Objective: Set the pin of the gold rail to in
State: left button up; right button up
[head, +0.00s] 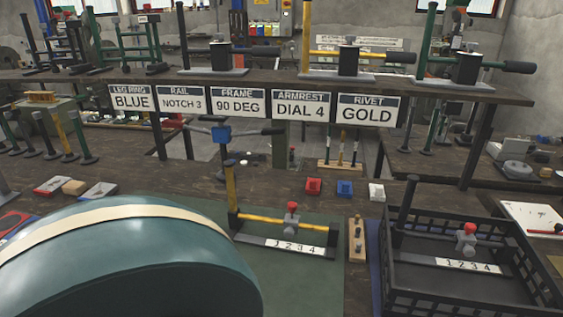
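The gold rail (285,222) lies on a green mat (300,280) in the middle of the bench, with a gold upright post (231,190) at its left end. A grey slider (291,221) sits on the rail near its middle. The pin's red knob (292,206) stands on top of the slider. I cannot tell from here whether the pin is in or out. A white scale plate (291,246) marked 1 2 3 4 lies along the front of the rail. Neither of my grippers is in view.
A black crate (460,303) at the right holds a dark rail with a red-knobbed slider (466,238). A wooden pin block (356,240) stands between. A large teal rounded shape (130,265) hides the lower left. Signs (367,109) hang on the shelf edge.

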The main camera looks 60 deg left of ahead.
aim_at(292, 206)
jog(key=u, duration=1.7)
